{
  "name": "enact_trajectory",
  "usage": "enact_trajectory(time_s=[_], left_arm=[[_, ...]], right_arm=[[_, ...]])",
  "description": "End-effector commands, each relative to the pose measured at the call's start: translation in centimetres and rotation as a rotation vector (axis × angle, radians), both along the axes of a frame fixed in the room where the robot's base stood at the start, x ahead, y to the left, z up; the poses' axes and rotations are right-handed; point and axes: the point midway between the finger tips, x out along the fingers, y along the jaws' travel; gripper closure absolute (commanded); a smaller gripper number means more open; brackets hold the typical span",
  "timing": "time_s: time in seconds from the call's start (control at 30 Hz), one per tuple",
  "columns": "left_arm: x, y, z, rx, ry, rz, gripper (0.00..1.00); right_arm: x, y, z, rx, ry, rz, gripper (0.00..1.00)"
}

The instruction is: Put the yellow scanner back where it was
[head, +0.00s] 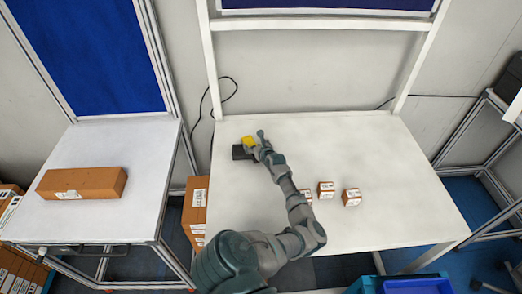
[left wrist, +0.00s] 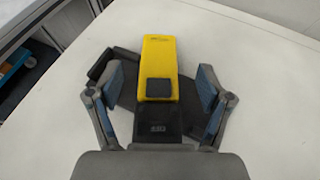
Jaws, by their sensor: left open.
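The yellow scanner (head: 249,141) is at the back left of the white table, at its dark stand (head: 240,152). In the left wrist view the yellow and black scanner (left wrist: 159,66) lies on the dark stand (left wrist: 127,75). My left gripper (head: 259,145) is at the scanner. In the left wrist view its two blue-padded fingers (left wrist: 148,92) are spread on either side of the scanner, with gaps between them and its body. The scanner's lower end runs under the gripper's palm and is partly hidden. My right gripper is not in view.
Several small brown boxes (head: 326,190) stand mid-table, right of my left arm. A long brown box (head: 82,183) lies on the left side table (head: 110,222). A blue bin (head: 405,285) is at the front right. The table's right part is clear.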

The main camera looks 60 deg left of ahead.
Motion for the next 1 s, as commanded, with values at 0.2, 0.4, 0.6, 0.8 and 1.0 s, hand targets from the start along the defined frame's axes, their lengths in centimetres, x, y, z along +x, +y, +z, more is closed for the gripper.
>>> enact_trajectory(time_s=[0.2,0.4,0.6,0.8,1.0], left_arm=[[0.0,-5.2,1.8,-0.002,0.005,-0.005,0.21],[0.1,-8.8,3.2,-0.003,0.004,-0.004,0.21],[0.0,-10.1,3.8,-0.004,0.002,-0.003,0.21],[0.0,-10.3,3.9,-0.005,0.002,-0.003,0.21],[0.0,-10.2,3.9,-0.004,0.002,-0.002,0.21]], right_arm=[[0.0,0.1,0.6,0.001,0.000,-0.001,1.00],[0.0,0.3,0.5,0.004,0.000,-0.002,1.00],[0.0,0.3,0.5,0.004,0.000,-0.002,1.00],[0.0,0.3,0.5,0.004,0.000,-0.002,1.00],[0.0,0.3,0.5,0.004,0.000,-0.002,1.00]])
